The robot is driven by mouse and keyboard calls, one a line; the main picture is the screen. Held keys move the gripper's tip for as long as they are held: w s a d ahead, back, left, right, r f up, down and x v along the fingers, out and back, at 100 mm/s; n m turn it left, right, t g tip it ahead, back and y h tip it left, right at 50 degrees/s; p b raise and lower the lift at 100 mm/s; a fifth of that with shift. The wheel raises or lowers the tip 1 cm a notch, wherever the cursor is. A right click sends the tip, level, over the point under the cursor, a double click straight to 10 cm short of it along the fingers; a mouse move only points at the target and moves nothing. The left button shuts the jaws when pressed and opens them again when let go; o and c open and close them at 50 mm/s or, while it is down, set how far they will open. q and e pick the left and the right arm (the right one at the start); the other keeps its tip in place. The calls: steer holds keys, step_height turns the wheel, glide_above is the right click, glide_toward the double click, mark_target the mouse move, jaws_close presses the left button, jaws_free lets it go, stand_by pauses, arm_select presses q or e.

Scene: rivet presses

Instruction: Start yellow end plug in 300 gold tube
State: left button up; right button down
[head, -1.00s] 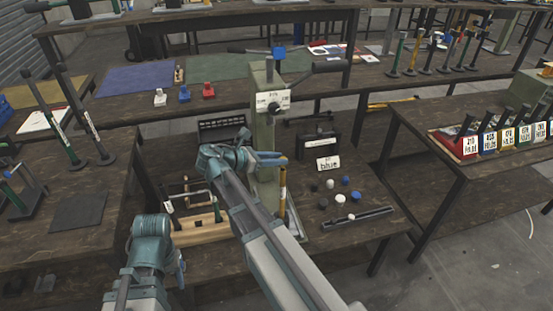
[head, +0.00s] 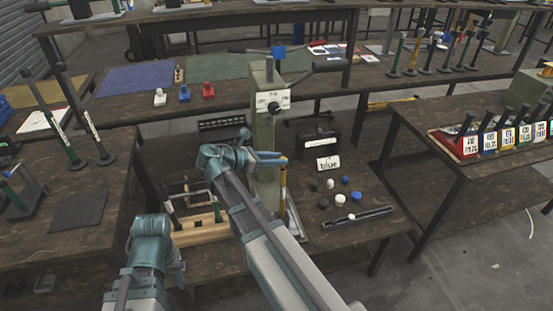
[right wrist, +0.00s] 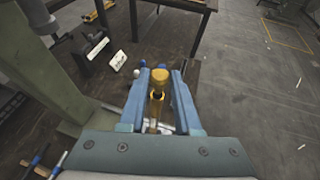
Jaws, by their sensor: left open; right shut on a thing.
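My right gripper (head: 272,158) is beside the green press column, shut on the yellow end plug (right wrist: 159,76), which shows between its blue fingers in the right wrist view. The gold tube (head: 283,181) stands upright directly below the fingertips; its gold shaft also shows under the plug in the right wrist view (right wrist: 156,104). I cannot tell how far the plug sits in the tube mouth. My left gripper (head: 181,268) is low at the left, open, partly hidden by its own wrist, and apart from the tube.
The green press (head: 263,135) with a blue knob and side handles stands close behind my right gripper. Several black, white and blue caps (head: 340,199) lie to the right, near a dark rail (head: 358,217). A wooden rack (head: 200,228) with handled tools is at the left.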

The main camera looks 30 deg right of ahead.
steer(key=shift+f+b, duration=1.1)
steer(key=shift+f, duration=0.05)
steer(key=c, duration=0.5)
jaws_free()
steer(key=shift+p+v, duration=2.7)
steer(key=shift+v, duration=4.25)
steer(key=shift+s, duration=0.1)
